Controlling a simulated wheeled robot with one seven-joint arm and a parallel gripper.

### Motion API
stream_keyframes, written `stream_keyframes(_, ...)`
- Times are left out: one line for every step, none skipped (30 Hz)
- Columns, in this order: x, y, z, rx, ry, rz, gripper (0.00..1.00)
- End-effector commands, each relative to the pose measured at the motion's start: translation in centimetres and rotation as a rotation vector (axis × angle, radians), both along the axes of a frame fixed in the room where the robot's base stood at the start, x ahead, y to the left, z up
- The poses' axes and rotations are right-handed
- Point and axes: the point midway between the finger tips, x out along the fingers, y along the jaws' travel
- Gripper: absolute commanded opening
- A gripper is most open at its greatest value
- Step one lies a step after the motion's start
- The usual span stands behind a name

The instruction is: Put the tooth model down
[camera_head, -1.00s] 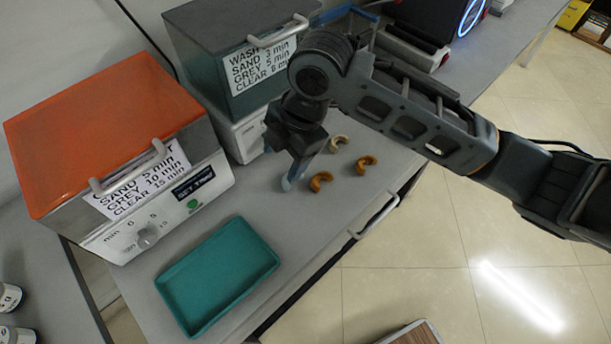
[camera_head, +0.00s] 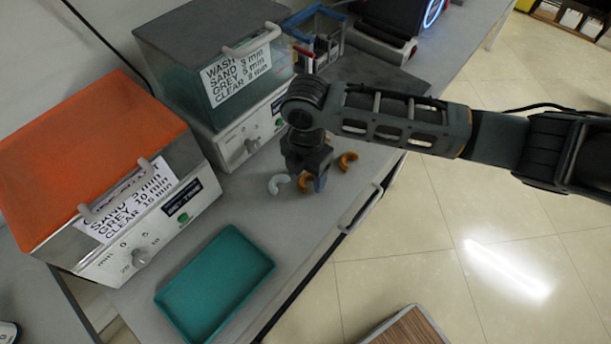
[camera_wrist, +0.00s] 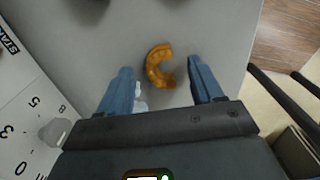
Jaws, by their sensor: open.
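A pale, whitish tooth model (camera_head: 279,183) rests on the grey bench, just left of my gripper (camera_head: 314,180). A brown-orange tooth model (camera_head: 305,184) lies beside it, partly hidden by my gripper, and another (camera_head: 348,162) lies further right. In the wrist view, my gripper (camera_wrist: 160,68) is open and empty, its blue fingers spread to either side of an orange tooth model (camera_wrist: 158,66) that lies on the bench. A pale bit of the whitish model (camera_wrist: 140,98) shows beside the left finger, mostly hidden.
A teal tray (camera_head: 214,283) lies empty at the front of the bench. An orange-lidded machine (camera_head: 95,160) stands left; a grey-lidded machine (camera_head: 215,80) stands behind my gripper. A blue-handled basket (camera_head: 318,40) is at the back. The drawer handle (camera_head: 362,208) juts from the bench's front edge.

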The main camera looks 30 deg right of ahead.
Motion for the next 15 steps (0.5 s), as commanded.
stream_keyframes(-0.01,0.04,-0.24,0.0,0.0,0.0,0.66)
stream_keyframes(-0.01,0.05,-0.33,0.0,-0.001,0.001,0.66)
stream_keyframes(-0.01,0.05,-0.38,0.0,-0.001,0.001,0.66)
stream_keyframes(0.0,0.06,-0.39,0.0,-0.001,0.001,0.66)
stream_keyframes(0.0,0.05,-0.38,0.001,-0.002,0.001,0.66)
stream_keyframes(0.0,0.05,-0.38,0.001,-0.002,0.001,0.66)
stream_keyframes(0.0,0.05,-0.37,0.001,-0.002,0.001,0.66)
stream_keyframes(0.0,0.05,-0.37,0.0,-0.001,0.001,0.66)
stream_keyframes(0.0,0.05,-0.37,0.0,-0.001,0.001,0.62)
stream_keyframes(0.0,0.05,-0.36,0.0,-0.001,0.001,0.59)
stream_keyframes(0.0,0.05,-0.36,0.001,-0.002,0.001,0.56)
stream_keyframes(0.0,0.05,-0.35,0.001,-0.002,0.001,0.53)
stream_keyframes(0.0,0.05,-0.35,0.0,-0.001,0.001,0.5)
stream_keyframes(0.01,0.04,-0.35,0.0,-0.001,0.001,0.47)
stream_keyframes(0.01,0.04,-0.34,0.0,-0.001,0.001,0.43)
